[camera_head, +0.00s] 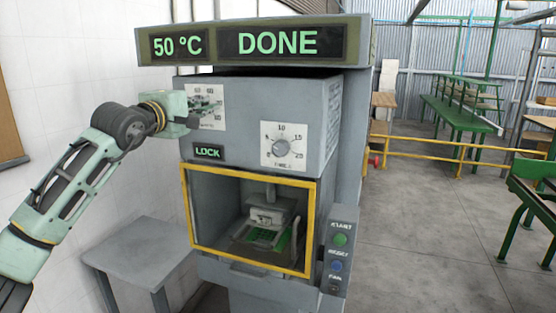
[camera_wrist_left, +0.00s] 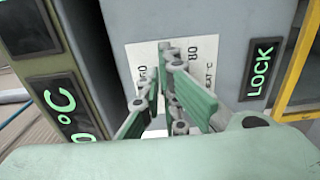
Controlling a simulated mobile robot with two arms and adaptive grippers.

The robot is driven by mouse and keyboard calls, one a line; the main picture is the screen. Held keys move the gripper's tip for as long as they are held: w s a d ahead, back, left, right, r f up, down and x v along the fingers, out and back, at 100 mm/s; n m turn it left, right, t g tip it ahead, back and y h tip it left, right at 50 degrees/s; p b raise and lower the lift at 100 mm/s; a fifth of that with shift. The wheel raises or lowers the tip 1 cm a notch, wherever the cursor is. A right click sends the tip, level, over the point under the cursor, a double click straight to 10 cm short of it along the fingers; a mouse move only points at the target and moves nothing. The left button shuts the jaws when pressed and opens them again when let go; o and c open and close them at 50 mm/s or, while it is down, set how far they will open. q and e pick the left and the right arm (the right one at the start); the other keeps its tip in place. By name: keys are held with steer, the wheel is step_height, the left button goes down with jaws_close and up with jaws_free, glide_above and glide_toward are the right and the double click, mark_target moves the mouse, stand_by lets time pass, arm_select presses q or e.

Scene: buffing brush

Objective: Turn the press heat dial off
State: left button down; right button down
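The press (camera_head: 255,110) stands in the middle of the head view. The heat dial's white plate (camera_head: 210,97) is at the upper left of its front. My left gripper (camera_head: 193,121) is right at this plate, its fingers in front of it. The left fingers (camera_wrist_left: 163,85) cover the plate's middle there and hide the knob. I cannot tell whether they hold it. The display (camera_head: 178,46) reads 50 °C. My right gripper is not in view.
A second dial (camera_head: 282,143) is to the right, with a lit LOCK sign (camera_head: 208,152) between. A DONE display (camera_head: 278,42) overhangs the top. Below is a yellow-framed chamber (camera_head: 250,268) with a green item inside. A grey side table (camera_head: 140,250) stands at the left.

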arm_select(q)
steer(key=b+v, duration=0.5)
steer(key=shift+s+d, duration=0.25)
steer(key=shift+s, duration=0.05)
steer(key=shift+d, duration=0.1)
